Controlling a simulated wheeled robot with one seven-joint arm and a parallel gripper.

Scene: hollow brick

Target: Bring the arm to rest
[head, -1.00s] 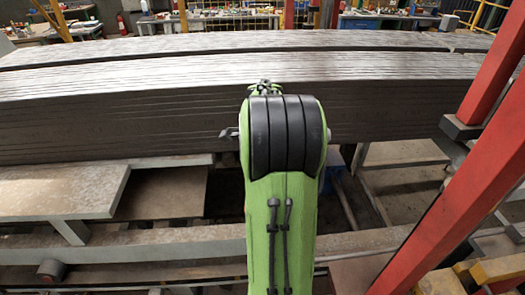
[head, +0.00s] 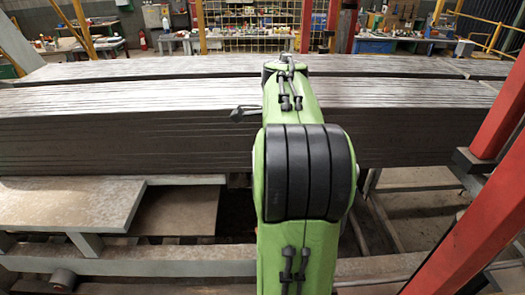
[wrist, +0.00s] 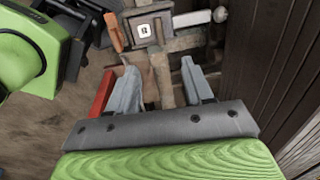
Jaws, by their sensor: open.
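My gripper (wrist: 158,88) shows in the wrist view with its two grey fingers spread apart and nothing between them. In the head view, my green arm with a black ribbed joint rises at the middle and stretches forward over the stack of long dark sheets. The gripper itself is hidden in the head view. Part of my own green and black body shows at the upper left of the wrist view.
The stack of dark sheets (head: 120,130) spans the head view. Red posts (head: 480,200) stand at the right. A pale bench-like plate (head: 70,205) lies at the lower left. Beyond the fingers are a grey box (wrist: 146,32) and wooden beams. Cluttered workbenches (head: 230,42) stand at the back.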

